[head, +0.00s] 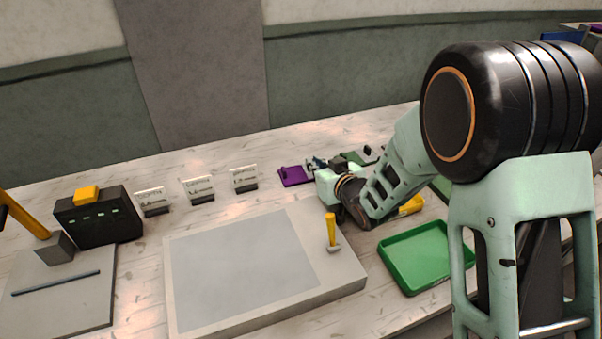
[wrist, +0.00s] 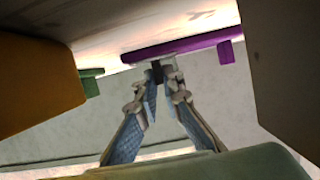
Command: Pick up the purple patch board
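The purple patch board (head: 296,177) lies flat on the back of the worktop, left of my gripper. A small dark raised part shows at its left end. My gripper (head: 316,163) is low beside the board's right end. In the wrist view the purple board (wrist: 190,46) crosses the top, with a small purple block at its right end. My fingertips (wrist: 163,72) come close together at the board's near face, with a small dark piece by them. I cannot tell whether they touch the board or grip anything.
An orange-yellow block (wrist: 38,85) is close on the wrist view's left. A grey slab with a yellow-handled tool (head: 331,230) lies in front, and a green tray (head: 424,254) to its right. Several small sign cards (head: 243,178) stand left of the board. A black box (head: 98,218) is farther left.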

